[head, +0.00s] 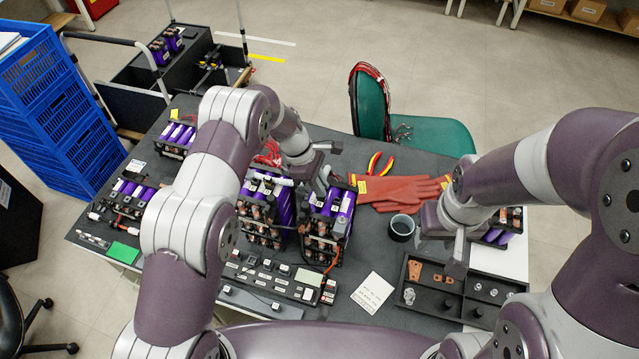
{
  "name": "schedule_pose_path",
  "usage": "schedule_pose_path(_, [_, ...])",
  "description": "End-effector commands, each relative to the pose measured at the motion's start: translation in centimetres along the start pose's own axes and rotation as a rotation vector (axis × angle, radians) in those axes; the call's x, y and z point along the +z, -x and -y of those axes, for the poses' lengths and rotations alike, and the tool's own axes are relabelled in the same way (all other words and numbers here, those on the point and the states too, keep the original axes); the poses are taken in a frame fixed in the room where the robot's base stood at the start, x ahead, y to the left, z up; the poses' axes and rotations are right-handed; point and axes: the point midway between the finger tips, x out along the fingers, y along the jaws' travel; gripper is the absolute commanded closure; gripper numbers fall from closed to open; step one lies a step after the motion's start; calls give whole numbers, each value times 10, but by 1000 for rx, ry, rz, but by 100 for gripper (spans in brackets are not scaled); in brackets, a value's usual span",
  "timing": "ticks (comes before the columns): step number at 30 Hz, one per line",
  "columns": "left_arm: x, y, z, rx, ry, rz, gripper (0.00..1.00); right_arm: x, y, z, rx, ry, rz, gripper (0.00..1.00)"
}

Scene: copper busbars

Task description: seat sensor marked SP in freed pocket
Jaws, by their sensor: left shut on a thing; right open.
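My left gripper (325,168) is above the back of the middle battery modules, near the top of the right one (322,228). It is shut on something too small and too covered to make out. I cannot read an SP mark anywhere. A dark strip (270,280) with several small labelled pieces lies in front of the modules; I cannot tell which pocket in view is the freed one. My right gripper (457,254) points down, open, above the back of the black compartment tray (428,308).
Red gloves (405,190) and pliers (375,165) lie behind the modules. A dark cup (401,228) stands left of my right gripper. A white note (373,292) lies left of the tray. More modules (130,192) stand at left. Blue crates (60,110) are beyond the table.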

Motion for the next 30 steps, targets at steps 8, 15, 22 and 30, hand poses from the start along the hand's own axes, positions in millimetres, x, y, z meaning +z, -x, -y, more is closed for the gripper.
schedule_pose_path(8, [-3,-6,1,-2,0,0,100,1,-5,0,0,0,0,55])
schedule_pose_path(15, [-2,-6,1,-2,1,0,57,0,-4,0,0,0,0,55])
schedule_pose_path(22, [-2,-4,1,-1,0,0,57,0,-4,0,0,0,0,55])
schedule_pose_path(30, [10,24,0,0,0,-1,57,-2,18,0,0,0,0,55])
